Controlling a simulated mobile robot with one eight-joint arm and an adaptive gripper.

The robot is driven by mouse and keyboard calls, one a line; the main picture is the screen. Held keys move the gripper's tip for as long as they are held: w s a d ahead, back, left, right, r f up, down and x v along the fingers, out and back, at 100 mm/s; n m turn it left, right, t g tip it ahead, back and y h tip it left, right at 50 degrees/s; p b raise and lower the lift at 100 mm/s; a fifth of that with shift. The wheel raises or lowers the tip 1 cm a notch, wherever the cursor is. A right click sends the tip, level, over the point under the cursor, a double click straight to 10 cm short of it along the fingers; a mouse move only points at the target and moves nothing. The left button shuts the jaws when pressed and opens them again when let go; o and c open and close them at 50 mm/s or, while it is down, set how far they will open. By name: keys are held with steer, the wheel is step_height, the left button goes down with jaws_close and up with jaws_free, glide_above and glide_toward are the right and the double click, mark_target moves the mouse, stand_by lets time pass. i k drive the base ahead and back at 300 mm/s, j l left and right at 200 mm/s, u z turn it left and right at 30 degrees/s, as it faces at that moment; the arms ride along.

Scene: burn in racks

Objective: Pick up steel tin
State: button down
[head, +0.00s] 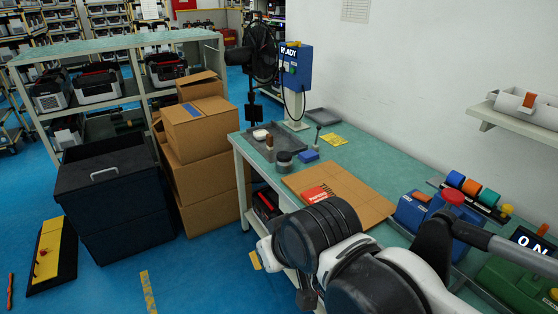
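A small round grey tin with a dark body (284,161) stands on the green workbench (390,165), near its left end. It looks like the steel tin, but it is too small to make out its finish. It stands beside a dark tray and left of a blue block. My arm reaches in from the lower right, over the front of the bench. My gripper's fingers do not show; the arm links hide that area. Nothing touches the tin.
A dark tray (262,137) holds small items behind the tin. A blue block (309,155) and a cardboard sheet (350,193) with a red box (318,193) lie nearby. A fan (262,52) and blue READY box (296,68) stand behind. Cardboard boxes (200,128) stand left.

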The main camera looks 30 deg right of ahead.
mark_target(286, 166)
steer(key=i+l+z, duration=0.15)
steer(key=z, duration=0.2)
steer(key=i+z, duration=0.35)
